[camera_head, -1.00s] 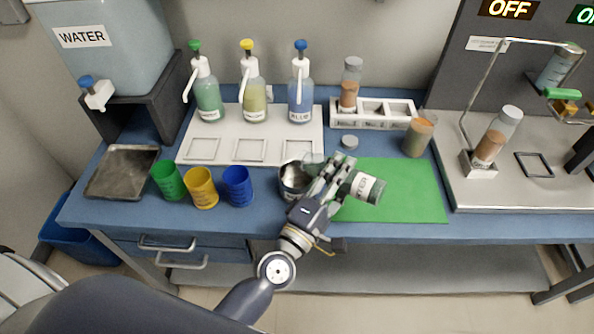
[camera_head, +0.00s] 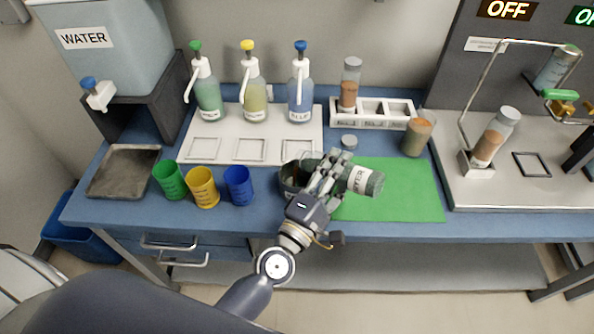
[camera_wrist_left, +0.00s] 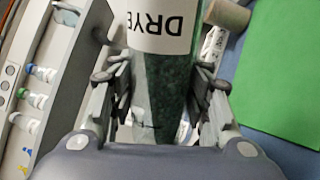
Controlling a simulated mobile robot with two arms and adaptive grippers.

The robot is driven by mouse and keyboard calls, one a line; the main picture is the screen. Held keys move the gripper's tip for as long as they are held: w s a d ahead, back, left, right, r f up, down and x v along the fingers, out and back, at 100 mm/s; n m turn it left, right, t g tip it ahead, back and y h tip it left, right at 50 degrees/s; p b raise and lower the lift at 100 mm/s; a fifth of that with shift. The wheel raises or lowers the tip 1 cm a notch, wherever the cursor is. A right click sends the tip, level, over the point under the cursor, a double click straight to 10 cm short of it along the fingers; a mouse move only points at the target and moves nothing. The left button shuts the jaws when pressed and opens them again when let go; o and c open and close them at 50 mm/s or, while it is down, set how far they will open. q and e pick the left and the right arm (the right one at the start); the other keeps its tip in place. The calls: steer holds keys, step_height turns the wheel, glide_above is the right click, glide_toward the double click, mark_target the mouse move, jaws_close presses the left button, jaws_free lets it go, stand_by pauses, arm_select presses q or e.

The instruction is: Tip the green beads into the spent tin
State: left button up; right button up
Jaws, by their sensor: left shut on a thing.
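My left gripper (camera_head: 328,172) is shut around the middle of a clear vial with a white "DRYER" label (camera_head: 360,180). The vial lies nearly level, its right end over the green mat (camera_head: 410,195) and its left end over the spent tin (camera_head: 287,182). Dark green beads show inside the vial, at its right end and towards its left end. They also show between the fingers in the left wrist view (camera_wrist_left: 165,85). The tin is a round dark metal cup on the blue bench, partly hidden by the vial and gripper; its contents cannot be made out. My right gripper is not in view.
Green (camera_head: 169,180), yellow (camera_head: 202,187) and blue (camera_head: 238,186) cups stand left of the tin. A grey cap (camera_head: 349,141) lies behind the gripper. A beaker (camera_head: 417,138) and a white rack (camera_head: 383,118) stand behind the mat. Pump bottles stand at the back.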

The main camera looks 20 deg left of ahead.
arm_select(q)
steer(key=shift+w+a+r+n+y+p, duration=0.15)
steer(key=shift+a+r+n+y+p, duration=0.2)
steer(key=shift+r+n+p, duration=0.6)
stand_by(1.9)
steer(key=shift+w+a+r+n+p, duration=0.1)
steer(key=shift+a+r+n+p, duration=0.3)
steer(key=shift+n, duration=0.3)
steer(key=shift+w+a+r+n+p, duration=0.15)
steer(key=shift+a+n+p, duration=0.1)
steer(key=shift+n+p, duration=0.3)
stand_by(1.2)
